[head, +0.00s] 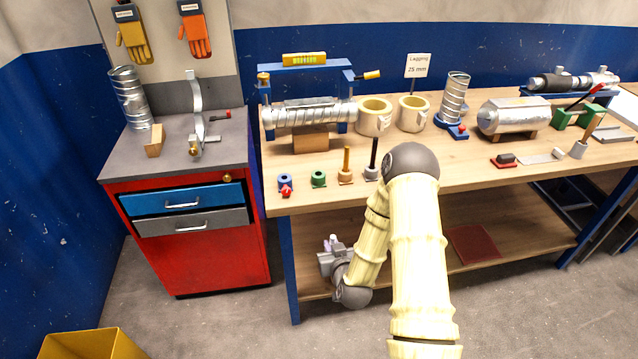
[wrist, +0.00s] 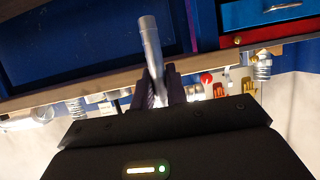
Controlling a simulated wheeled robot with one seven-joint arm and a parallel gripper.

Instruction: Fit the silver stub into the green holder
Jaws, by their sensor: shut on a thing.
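The silver stub (wrist: 151,48) is a thin grey rod, held between the two dark fingers of my gripper (wrist: 158,80) and sticking out past their tips in the wrist view. In the head view my gripper (head: 334,258) is low, in front of the bench's lower shelf and below the worktop edge; the stub is too small there to make out clearly. The green holder (head: 318,178) is a small ring-shaped socket on the worktop's front edge, above my gripper in the picture. It looks empty.
A blue holder with a red knob (head: 285,184) stands left of the green one. An orange-brown holder with a peg (head: 346,170) and a grey one with a black rod (head: 373,165) stand right. The worktop edge (head: 300,206) lies above my gripper. A red cabinet (head: 205,250) is left.

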